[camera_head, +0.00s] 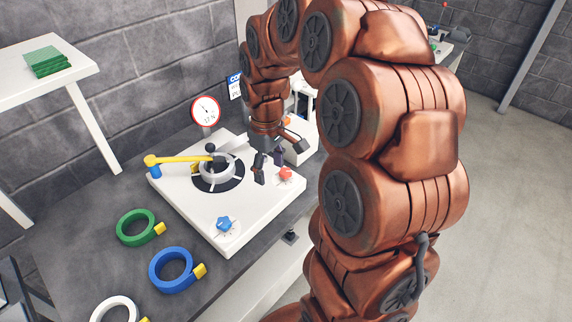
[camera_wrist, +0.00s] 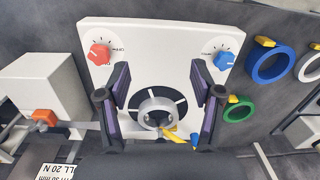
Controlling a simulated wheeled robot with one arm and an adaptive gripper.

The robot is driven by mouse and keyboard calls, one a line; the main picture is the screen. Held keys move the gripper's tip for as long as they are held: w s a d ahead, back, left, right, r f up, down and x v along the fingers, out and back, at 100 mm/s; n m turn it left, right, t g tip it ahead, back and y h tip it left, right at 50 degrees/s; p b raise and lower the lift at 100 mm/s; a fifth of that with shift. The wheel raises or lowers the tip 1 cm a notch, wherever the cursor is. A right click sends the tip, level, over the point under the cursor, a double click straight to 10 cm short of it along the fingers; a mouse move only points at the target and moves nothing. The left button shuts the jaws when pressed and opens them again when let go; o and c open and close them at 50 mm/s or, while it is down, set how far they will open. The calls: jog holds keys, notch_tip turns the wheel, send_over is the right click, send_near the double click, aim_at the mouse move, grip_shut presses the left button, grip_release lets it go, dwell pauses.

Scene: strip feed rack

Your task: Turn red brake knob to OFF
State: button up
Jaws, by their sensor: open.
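The red brake knob (camera_head: 285,174) sits near the right corner of the white panel (camera_head: 240,210) in the head view. In the wrist view the red knob (camera_wrist: 99,54) is at the panel's upper left, with dial marks and a short printed label to its right. The label is too small to read surely. My gripper (camera_head: 268,168) hangs above the panel, a little left of the red knob. In the wrist view my gripper (camera_wrist: 160,88) is open and empty, with its fingers apart on either side of the round hub (camera_wrist: 157,112). It looks apart from the red knob.
A blue knob (camera_head: 224,224) is at the panel's front corner. A yellow arm (camera_head: 180,159) reaches over the hub. Green (camera_head: 135,228), blue (camera_head: 171,270) and white (camera_head: 115,308) rings lie left of the panel. A gauge (camera_head: 206,111) and a white box (camera_head: 301,143) stand behind.

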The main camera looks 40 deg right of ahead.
jog(key=p, duration=0.1)
send_over(285, 171)
notch_tip(285, 171, down, 3)
jog(key=shift+s+f+n, duration=0.1)
jog(key=shift+n, duration=0.3)
jog(key=shift+f+p, duration=1.5)
jog(key=shift+f, duration=2.4)
jog(key=c, duration=1.1)
